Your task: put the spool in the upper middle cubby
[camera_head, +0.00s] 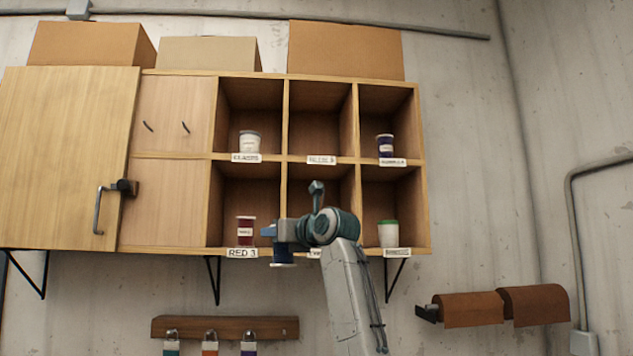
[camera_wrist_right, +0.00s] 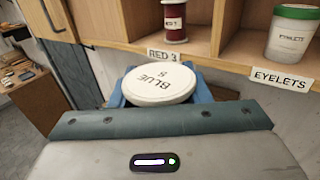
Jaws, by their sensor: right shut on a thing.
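The spool (camera_wrist_right: 160,84) has a white round top reading "BLUE 8" in the right wrist view. My right gripper (camera_wrist_right: 161,96) is shut on it, with blue fingers at its sides. In the head view the dark blue spool (camera_head: 283,257) hangs under my right gripper (camera_head: 275,234), in front of the lower edge of the cabinet. The upper middle cubby (camera_head: 316,112) looks empty, above and behind the gripper; its front label is too small to read. My left gripper is not in view.
Below are a red spool (camera_head: 246,231) and a green-lidded eyelets jar (camera_head: 388,234). My right arm partly hides the lower middle cubby. Cubby walls and shelf edges surround each opening.

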